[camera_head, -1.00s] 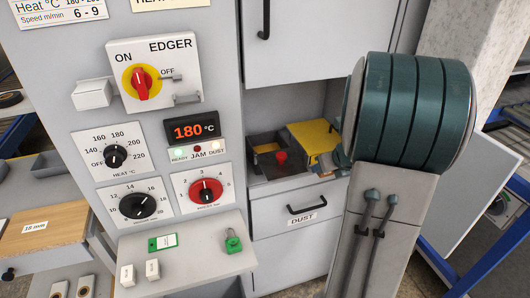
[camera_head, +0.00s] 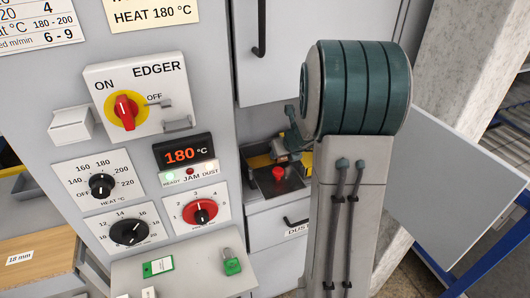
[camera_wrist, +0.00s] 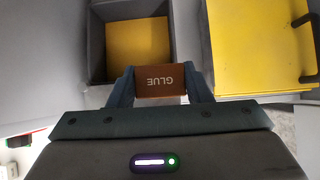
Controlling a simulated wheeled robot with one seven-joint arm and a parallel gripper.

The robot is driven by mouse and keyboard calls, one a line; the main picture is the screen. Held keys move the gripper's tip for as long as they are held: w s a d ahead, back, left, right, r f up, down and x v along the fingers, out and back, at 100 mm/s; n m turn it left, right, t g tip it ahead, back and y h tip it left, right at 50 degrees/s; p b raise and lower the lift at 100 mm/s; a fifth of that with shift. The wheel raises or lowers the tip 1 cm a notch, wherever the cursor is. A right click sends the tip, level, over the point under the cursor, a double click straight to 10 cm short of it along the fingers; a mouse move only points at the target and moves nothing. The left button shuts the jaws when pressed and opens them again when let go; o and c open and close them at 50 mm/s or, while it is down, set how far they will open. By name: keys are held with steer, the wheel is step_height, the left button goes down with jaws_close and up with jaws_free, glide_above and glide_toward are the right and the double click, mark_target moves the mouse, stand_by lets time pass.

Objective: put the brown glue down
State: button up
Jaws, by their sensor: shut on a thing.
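The brown glue (camera_wrist: 160,80) is a small brown block with "GLUE" on it, upside down in the wrist view. My gripper (camera_wrist: 162,88) is shut on it, one finger at each side. Beyond the block in the wrist view is an open grey box (camera_wrist: 98,45) with a yellow floor; the block shows at its near edge. I cannot tell its height above the box. In the head view my gripper (camera_head: 291,148) is in the recess of the machine, by a red knob (camera_head: 278,174). The glue is not clearly visible there.
A yellow lid (camera_wrist: 250,50) with a dark handle lies right of the grey box. The edger panel (camera_head: 145,95) stands left of the recess, its display reading 180 °C.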

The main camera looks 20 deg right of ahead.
steer(key=shift+w+a+f+b, duration=0.35)
steer(key=shift+w+a+f, duration=0.55)
steer(key=shift+w+a, duration=0.15)
steer(key=shift+w+a+f+b, duration=0.3)
steer(key=shift+w+a+f, duration=0.55)
steer(key=shift+w+a, duration=0.15)
steer(key=shift+f+b, duration=0.65)
steer(key=o, duration=1.1)
steer(key=shift+c, duration=0.2)
